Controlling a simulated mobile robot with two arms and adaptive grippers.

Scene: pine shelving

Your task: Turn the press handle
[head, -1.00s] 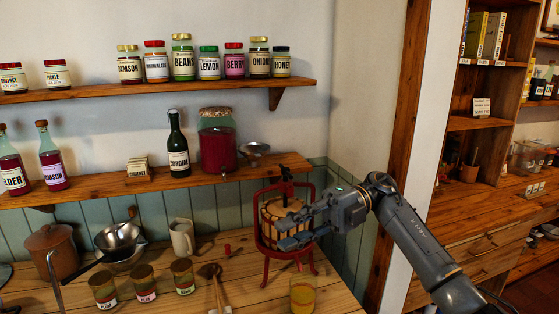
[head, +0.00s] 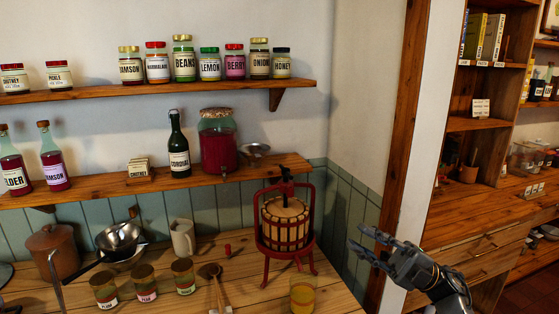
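The red fruit press (head: 286,226) stands on the wooden counter near its right end, with a slatted wooden basket inside its red frame. Its dark press handle (head: 286,176) is at the top of the screw, just in front of the lower shelf's edge. My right gripper (head: 356,243) is to the right of the press, lower than the handle and apart from it. Its fingers are spread and empty, pointing left towards the press. My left gripper is not in view.
A glass of amber liquid (head: 303,293) stands in front of the press. Wooden spoons (head: 212,279), small jars (head: 144,284) and a mug (head: 183,238) are to its left. The lower shelf (head: 120,187) holds bottles and a large red jar (head: 217,142). A wooden post (head: 399,130) rises at right.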

